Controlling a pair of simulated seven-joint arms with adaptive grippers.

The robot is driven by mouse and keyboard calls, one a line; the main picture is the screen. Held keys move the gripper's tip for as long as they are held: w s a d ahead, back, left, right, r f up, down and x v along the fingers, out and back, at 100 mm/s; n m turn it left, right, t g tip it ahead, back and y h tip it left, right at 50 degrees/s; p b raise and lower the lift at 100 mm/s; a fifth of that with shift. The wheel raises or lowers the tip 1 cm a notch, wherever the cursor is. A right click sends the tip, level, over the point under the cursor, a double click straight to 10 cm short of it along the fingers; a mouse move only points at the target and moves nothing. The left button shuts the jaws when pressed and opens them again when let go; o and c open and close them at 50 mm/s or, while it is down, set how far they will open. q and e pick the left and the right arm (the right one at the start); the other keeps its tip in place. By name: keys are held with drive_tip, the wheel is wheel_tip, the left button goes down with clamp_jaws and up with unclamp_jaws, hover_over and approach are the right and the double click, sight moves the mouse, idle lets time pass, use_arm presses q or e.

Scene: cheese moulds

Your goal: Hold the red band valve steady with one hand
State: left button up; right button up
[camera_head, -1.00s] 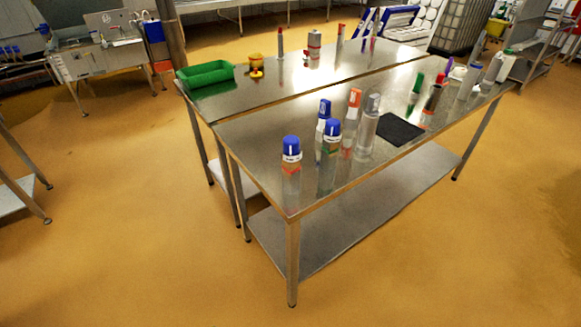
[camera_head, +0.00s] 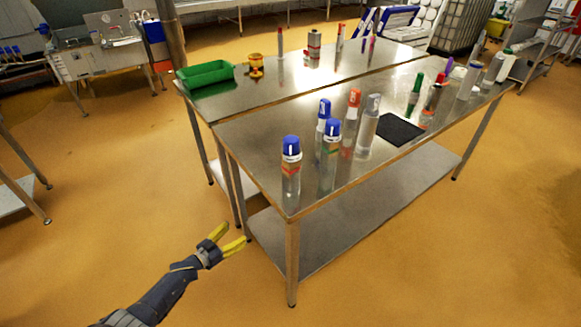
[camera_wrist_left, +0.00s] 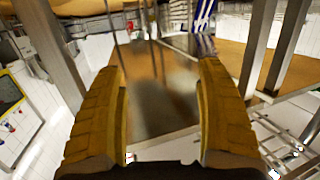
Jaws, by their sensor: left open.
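A grey cylinder with a red band (camera_head: 314,45) stands upright on the far steel table; it looks like the red band valve, but it is too small to be sure. My left gripper (camera_head: 229,238) has yellow fingers and is open and empty. It is in front of the near table's left end, below the tabletop and well apart from the cylinder. In the left wrist view its two fingers (camera_wrist_left: 161,66) are spread with nothing between them. My right gripper is not in view.
Two steel tables stand side by side. The near table (camera_head: 265,165) holds blue-capped bottles (camera_head: 291,165), an orange-capped bottle (camera_head: 353,105), a black mat (camera_head: 400,130) and more bottles. A green tray (camera_head: 206,73) and yellow cup (camera_head: 256,66) stand on the far table.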

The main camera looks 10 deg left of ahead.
use_arm(q)
drive_tip(key=w+r+m+g+h, duration=0.3)
drive_tip(key=w+r+h, duration=0.1)
drive_tip(key=r, duration=1)
drive_tip(key=w+r+m+g+h, duration=0.3)
drive_tip(key=w+r+m+h, duration=0.1)
drive_tip(key=r, duration=0.9)
drive_tip(key=m+g, duration=0.4)
drive_tip(key=g, duration=0.3)
approach(287, 182)
drive_tip(key=w, duration=0.1)
drive_tip(key=w+a+f, duration=0.1)
drive_tip(key=w, duration=0.1)
drive_tip(key=shift+a+f, duration=0.2)
drive_tip(key=shift+f, duration=0.05)
drive_tip(key=shift+s+d+f+g, duration=0.1)
drive_tip(key=shift+s+d+g, duration=0.1)
drive_tip(key=shift+d, duration=0.25)
drive_tip(key=shift+s+d+g, duration=0.1)
drive_tip(key=shift+d+g, duration=0.1)
drive_tip(key=shift+d, duration=0.25)
drive_tip(key=shift+d+f, duration=0.15)
drive_tip(key=shift+d, duration=1.4)
drive_tip(key=shift+d+f, duration=0.15)
drive_tip(key=shift+d, duration=1.4)
drive_tip(key=shift+d+f, duration=0.15)
drive_tip(key=shift+d, duration=1.45)
drive_tip(key=c, duration=0.8)
